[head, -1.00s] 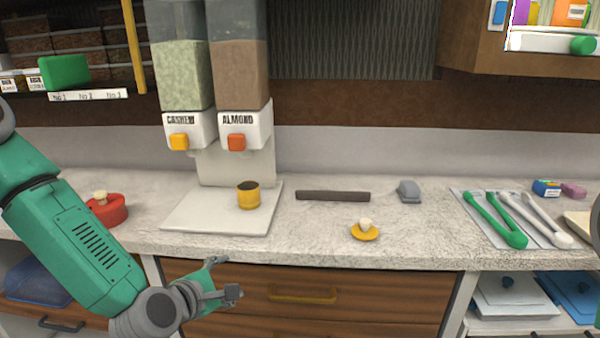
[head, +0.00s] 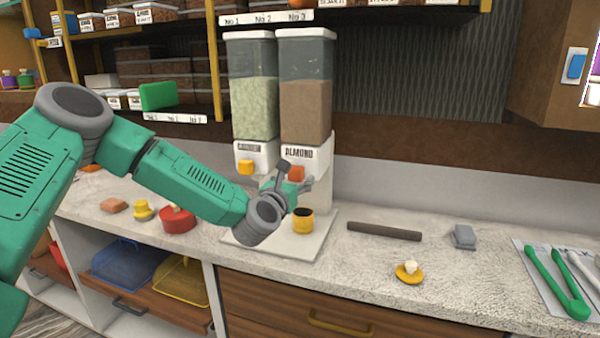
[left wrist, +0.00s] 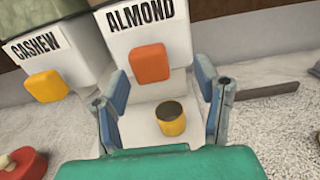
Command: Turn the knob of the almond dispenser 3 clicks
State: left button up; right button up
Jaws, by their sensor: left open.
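The almond dispenser (head: 306,95) stands at the back of the counter, a clear bin of brown contents over a white head labelled ALMOND. Its orange knob (head: 296,174) is partly covered by my gripper in the head view; in the left wrist view the knob (left wrist: 149,64) is in plain sight ahead, between the spread fingers. My left gripper (head: 296,187) is open and empty, just in front of the knob; its fingers also show in the left wrist view (left wrist: 163,100). A yellow cup (head: 303,221) stands on the white base below. My right gripper is out of view.
The cashew dispenser (head: 252,100) with a yellow knob (head: 245,167) stands directly to the left. A red lidded pot (head: 177,220) is left on the counter. A dark bar (head: 384,231), a grey block (head: 464,236) and a yellow dish (head: 409,272) lie to the right.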

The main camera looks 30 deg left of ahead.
aim_at(295, 176)
pick_arm(q)
jog(key=w, duration=0.1)
jog(key=w+a, duration=0.1)
jog(key=w, duration=0.1)
jog(key=shift+w+a+f, duration=0.15)
jog(key=shift+w+a, duration=0.05)
jog(key=shift+a, duration=0.2)
jog(key=shift+w+a+f, duration=0.2)
jog(key=shift+w+a, duration=0.05)
jog(key=shift+a, duration=0.45)
jog(key=shift+d+r, duration=0.1)
jog(key=shift+d, duration=0.3)
jog(key=shift+c, duration=1.3)
jog(key=shift+d+r, duration=0.1)
jog(key=shift+d, duration=0.25)
jog(key=c, duration=0.9)
jog(key=shift+a, duration=0.3)
jog(key=m+b, duration=0.2)
jog(key=m, duration=0.1)
jog(key=shift+d, duration=0.1)
jog(key=m+b, duration=0.2)
jog(key=m, duration=0.2)
jog(key=m+b, duration=0.1)
jog(key=m, duration=0.9)
jog(key=shift+f+m+b, duration=0.3)
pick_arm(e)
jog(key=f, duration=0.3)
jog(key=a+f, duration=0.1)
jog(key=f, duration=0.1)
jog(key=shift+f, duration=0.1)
